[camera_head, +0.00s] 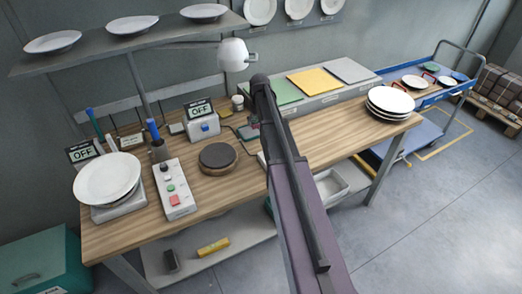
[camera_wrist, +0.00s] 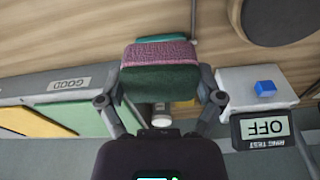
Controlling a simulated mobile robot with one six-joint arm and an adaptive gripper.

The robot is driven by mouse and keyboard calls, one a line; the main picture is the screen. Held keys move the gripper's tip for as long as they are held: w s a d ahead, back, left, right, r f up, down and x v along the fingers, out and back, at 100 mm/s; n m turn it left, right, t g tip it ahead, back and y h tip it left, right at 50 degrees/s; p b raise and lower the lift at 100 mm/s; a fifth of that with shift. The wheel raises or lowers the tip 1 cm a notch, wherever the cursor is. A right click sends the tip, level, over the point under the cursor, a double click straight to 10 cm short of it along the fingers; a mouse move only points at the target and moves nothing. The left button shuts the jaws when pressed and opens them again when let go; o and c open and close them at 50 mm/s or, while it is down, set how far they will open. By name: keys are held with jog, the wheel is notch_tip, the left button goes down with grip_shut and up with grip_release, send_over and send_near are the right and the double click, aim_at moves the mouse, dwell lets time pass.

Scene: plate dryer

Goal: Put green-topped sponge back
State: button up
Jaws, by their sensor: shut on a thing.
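In the wrist view my gripper (camera_wrist: 161,78) is shut on a sponge (camera_wrist: 160,54), with one finger on each side. The sponge shows a dark green face toward the camera and a pink-purple textured layer. A teal edge (camera_wrist: 150,39) shows just beyond it; I cannot tell whether it is part of the sponge or a separate thing. The sponge is over or close to the wooden bench; contact is unclear.
The wooden bench (camera_head: 225,188) holds a round dark pad (camera_head: 217,157), a button box (camera_head: 174,188), a plate on a scale (camera_head: 107,178) and an OFF display (camera_head: 199,109). Coloured panels (camera_head: 313,80) line the back. Stacked plates (camera_head: 390,101) stand at right. A lamp (camera_head: 233,54) overhangs.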

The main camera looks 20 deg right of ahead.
jog(key=shift+s+d+f+n+b, duration=0.1)
jog(key=shift+d+f+n+b, duration=0.2)
jog(key=shift+f+b, duration=0.4)
jog(key=shift+s+d+f+n+b, duration=0.1)
jog(key=shift+d+f+n+b, duration=0.25)
jog(key=shift+f, duration=0.5)
jog(key=shift+a, duration=0.15)
jog(key=b, duration=0.7)
send_over(260, 147)
jog(key=f, duration=0.6)
jog(key=shift+s+f, duration=0.15)
jog(key=shift+s, duration=0.15)
jog(key=shift+f, duration=0.1)
jog(key=shift+f+b, duration=1.65)
jog(key=shift+f, duration=0.15)
jog(key=shift+f, duration=0.15)
jog(key=o, duration=0.7)
jog(key=shift+o, duration=0.2)
jog(key=shift+a, duration=0.1)
jog(key=shift+r, duration=0.2)
